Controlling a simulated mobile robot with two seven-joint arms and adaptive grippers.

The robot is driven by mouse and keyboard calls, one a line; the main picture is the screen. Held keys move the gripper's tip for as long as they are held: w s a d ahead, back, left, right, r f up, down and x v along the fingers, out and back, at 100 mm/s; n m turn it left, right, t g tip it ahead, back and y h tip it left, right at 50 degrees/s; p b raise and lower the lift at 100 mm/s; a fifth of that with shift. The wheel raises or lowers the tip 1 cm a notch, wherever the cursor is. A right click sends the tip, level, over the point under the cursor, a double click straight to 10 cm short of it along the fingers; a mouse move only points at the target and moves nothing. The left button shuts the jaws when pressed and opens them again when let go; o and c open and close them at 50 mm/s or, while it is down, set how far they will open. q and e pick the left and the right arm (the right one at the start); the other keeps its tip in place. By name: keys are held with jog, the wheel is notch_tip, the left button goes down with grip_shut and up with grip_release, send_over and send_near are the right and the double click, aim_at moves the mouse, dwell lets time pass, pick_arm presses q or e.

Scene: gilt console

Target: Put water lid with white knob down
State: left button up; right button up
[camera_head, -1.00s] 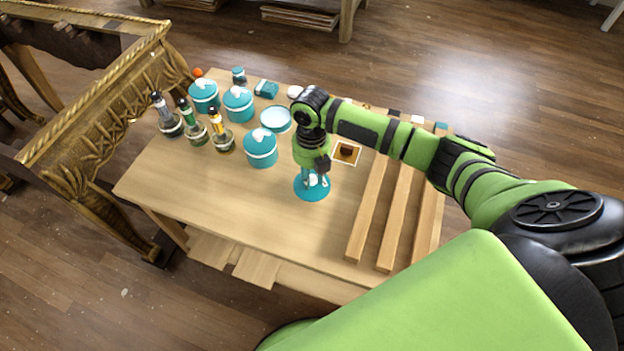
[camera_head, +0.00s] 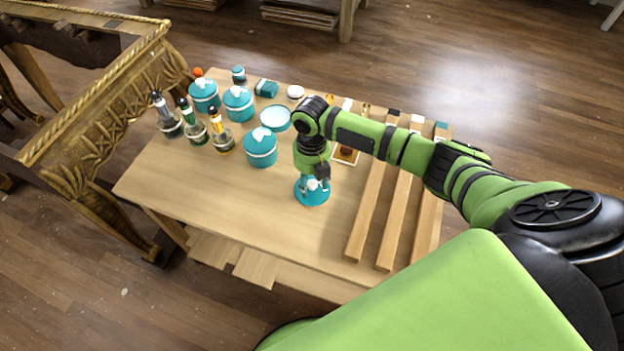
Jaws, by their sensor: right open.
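A teal round lid with a white knob (camera_head: 312,198) is at the front middle of the wooden table, and looks to be lying flat on it. My right gripper (camera_head: 313,186) points down right over the lid, its fingers open on either side of the white knob. The fingers and wrist hide part of the lid's far side. An open teal pot with a pale inside (camera_head: 275,119) stands behind and to the left. My left gripper is not in view.
Lidded teal pots (camera_head: 260,150) and several bottles (camera_head: 222,138) stand at the left. Long wooden bars (camera_head: 366,215) lie at the right. A gilt console (camera_head: 95,95) is left of the table. The table's front left (camera_head: 190,190) is clear.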

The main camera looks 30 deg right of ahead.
aim_at(312, 181)
notch_tip(312, 181, up, 12)
jog(key=shift+w+d, duration=0.15)
jog(key=shift+w, duration=0.25)
jog(key=shift+s, duration=0.1)
dwell(0.4)
